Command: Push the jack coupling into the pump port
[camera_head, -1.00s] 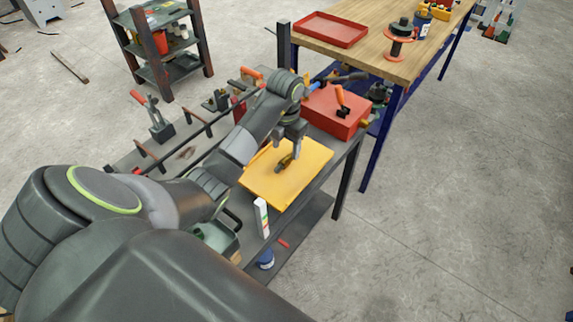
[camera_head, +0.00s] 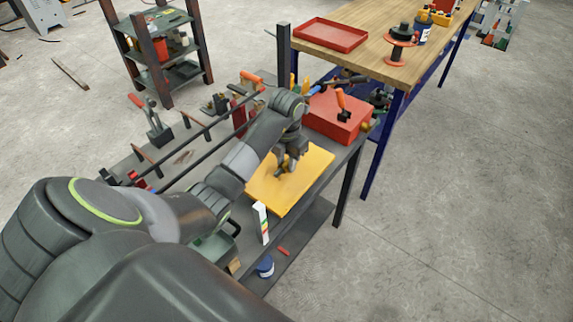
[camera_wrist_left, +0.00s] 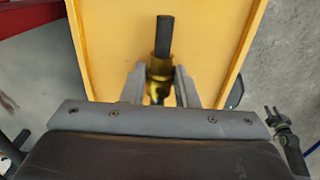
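The coupling, a brass piece with a dark bar-like end (camera_wrist_left: 164,38), is over the yellow tray (camera_wrist_left: 108,40). In the head view it is a small dark shape (camera_head: 279,171) on or just above the tray (camera_head: 312,170). My left gripper (camera_head: 285,168) is low over the tray, and its two fingers (camera_wrist_left: 160,82) flank the brass body closely. I cannot tell whether they press on it. A green case with a dark handle (camera_head: 213,246), partly hidden by my arm, may be the pump; no port can be made out. My right gripper is not in view.
A red box (camera_head: 335,122) with an orange-handled part stands behind the tray. A white striped bottle or box (camera_head: 261,223) stands at the bench's front edge. Clamps and bars (camera_head: 155,128) lie left of my arm. A wooden table (camera_head: 380,60) is behind.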

